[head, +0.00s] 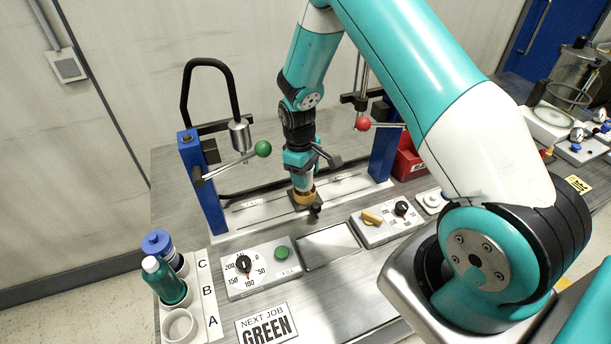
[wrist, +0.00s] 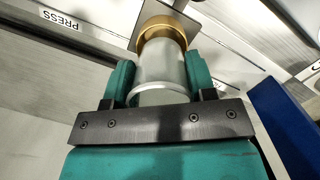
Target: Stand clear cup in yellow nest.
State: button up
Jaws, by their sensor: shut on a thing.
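My gripper (head: 302,182) points down between the blue posts of the press station. In the wrist view its teal fingers (wrist: 160,80) are shut on both sides of the clear cup (wrist: 159,72). The cup's far end meets the brass-yellow nest (wrist: 162,24); I cannot tell whether it is fully seated. In the head view the nest (head: 304,197) sits on a dark square plate below my gripper. The cup is mostly hidden there by my gripper.
Blue posts (head: 203,183) with a green-knobbed lever (head: 263,149) and a red-knobbed lever (head: 363,124) flank my arm. A white rack labelled A, B, C (head: 207,292) holds a teal bottle (head: 163,280) and a blue-lidded one (head: 158,243). A sign (head: 266,325) reads "NEXT JOB GREEN".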

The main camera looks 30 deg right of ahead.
jog(key=shift+f, duration=0.9)
jog(key=shift+f+b, duration=0.4)
jog(key=shift+f, duration=0.3)
jog(key=o, duration=0.9)
jog(key=shift+r, duration=0.1)
jog(key=shift+r+p, duration=0.45)
jog(key=shift+r, duration=0.05)
jog(key=r+b, duration=0.1)
jog(key=r, duration=0.3)
jog(key=w+r+b, duration=0.1)
jog(key=r, duration=0.3)
jog(key=r+b, duration=0.1)
jog(key=r, duration=0.3)
jog(key=shift+w+a+b, duration=0.15)
jog(key=shift+a+b, duration=0.15)
